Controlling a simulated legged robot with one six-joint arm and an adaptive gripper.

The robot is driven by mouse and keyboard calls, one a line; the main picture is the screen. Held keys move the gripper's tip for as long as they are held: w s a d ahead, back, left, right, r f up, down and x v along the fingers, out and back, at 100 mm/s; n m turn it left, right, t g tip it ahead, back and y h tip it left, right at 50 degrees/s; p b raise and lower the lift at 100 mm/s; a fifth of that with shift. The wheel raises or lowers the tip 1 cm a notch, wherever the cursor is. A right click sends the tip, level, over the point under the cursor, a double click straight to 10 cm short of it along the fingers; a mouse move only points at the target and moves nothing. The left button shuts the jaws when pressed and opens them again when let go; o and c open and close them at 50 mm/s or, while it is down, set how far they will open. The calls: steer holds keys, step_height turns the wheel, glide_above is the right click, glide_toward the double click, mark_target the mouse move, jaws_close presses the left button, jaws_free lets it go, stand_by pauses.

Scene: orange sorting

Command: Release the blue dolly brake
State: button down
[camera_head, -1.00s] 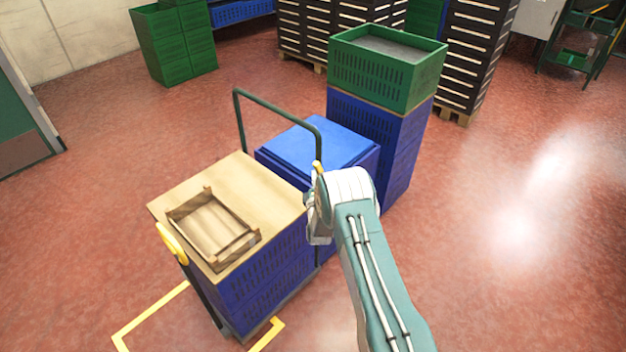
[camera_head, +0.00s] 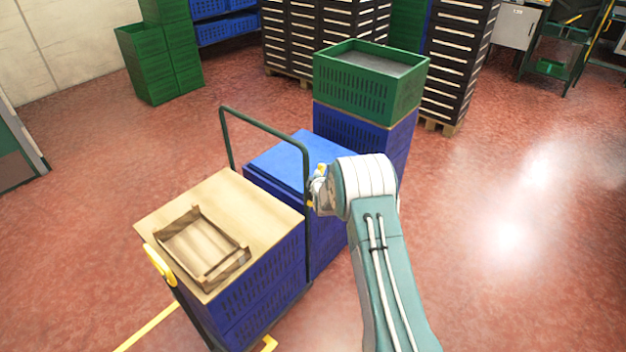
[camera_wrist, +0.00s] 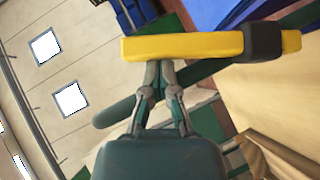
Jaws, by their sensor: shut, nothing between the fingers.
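The blue dolly carries a blue crate stack (camera_head: 290,160), with a dark green push-handle frame (camera_head: 262,126) beside it. The yellow brake lever (camera_head: 321,169) shows small near the frame's right post. In the wrist view the lever (camera_wrist: 185,47) is a long yellow bar with a dark block (camera_wrist: 263,42), lying across in front of the dark green tube (camera_wrist: 115,112). My gripper (camera_head: 316,192) is at the right post, partly hidden by my wrist. In the wrist view its closed fingertips (camera_wrist: 160,66) meet the bar's lower edge, touching or very close. Nothing is held.
A wood-topped blue stack (camera_head: 265,275) with a wooden tray (camera_head: 202,246) stands in front, with another yellow handle (camera_head: 159,264) at its left. A green crate (camera_head: 368,85) tops a blue stack behind. Red floor on the right (camera_head: 520,240) is clear.

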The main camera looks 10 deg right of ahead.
steer(key=shift+w+d+f, duration=0.1)
steer(key=shift+w+d, duration=0.15)
steer(key=shift+d, duration=0.2)
stand_by(0.4)
